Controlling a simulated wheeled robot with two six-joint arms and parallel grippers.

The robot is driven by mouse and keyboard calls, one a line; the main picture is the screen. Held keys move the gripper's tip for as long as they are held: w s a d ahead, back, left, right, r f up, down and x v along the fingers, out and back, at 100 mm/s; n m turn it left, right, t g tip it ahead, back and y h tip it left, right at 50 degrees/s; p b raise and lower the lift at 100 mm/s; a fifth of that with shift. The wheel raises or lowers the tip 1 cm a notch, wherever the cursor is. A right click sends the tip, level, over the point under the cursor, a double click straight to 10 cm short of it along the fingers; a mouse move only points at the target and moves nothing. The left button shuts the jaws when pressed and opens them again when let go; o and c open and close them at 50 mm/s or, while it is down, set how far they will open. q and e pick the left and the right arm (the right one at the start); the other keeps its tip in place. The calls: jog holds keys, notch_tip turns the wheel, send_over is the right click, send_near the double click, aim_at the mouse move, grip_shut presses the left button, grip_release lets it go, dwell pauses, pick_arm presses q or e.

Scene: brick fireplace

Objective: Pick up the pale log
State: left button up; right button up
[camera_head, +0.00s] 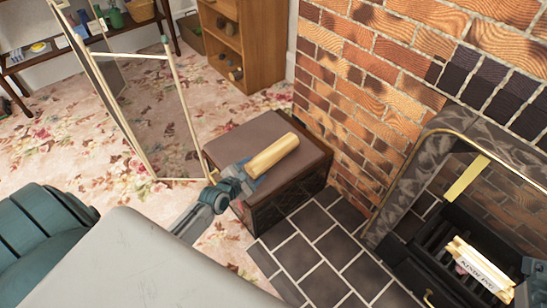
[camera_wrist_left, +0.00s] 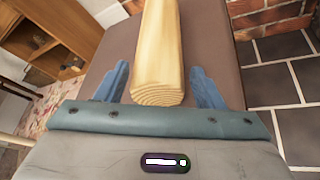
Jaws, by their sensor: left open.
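The pale log (camera_head: 273,153) lies on the brown top of a dark box (camera_head: 232,142) beside the brick wall. My left gripper (camera_head: 246,176) is at the log's near end, open. In the left wrist view the log (camera_wrist_left: 157,50) points away from me, its cut end between the two blue fingers. A gap shows between the log and each finger, so the gripper holds nothing. Part of my right gripper (camera_head: 534,272) shows at the lower right edge, beside a pale wrapped bundle; its fingers are not clear.
The fireplace (camera_head: 410,165) stands on the right, with the pale bundle (camera_head: 478,267) at its grate. Dark hearth tiles (camera_head: 318,245) lie in front. A folding screen (camera_head: 150,120), a wooden shelf (camera_head: 262,40) and a green chair (camera_head: 40,235) stand around the flowered carpet.

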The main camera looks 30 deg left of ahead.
aim_at(261, 162)
pick_arm(q)
jog(key=b+x, duration=0.2)
jog(key=x, duration=0.3)
jog(key=shift+d+r+b, duration=0.1)
jog(key=shift+r+b, duration=0.1)
jog(key=shift+b, duration=0.1)
jog(key=shift+r, duration=0.1)
jog(key=c, duration=0.9)
jog(key=shift+r, duration=0.15)
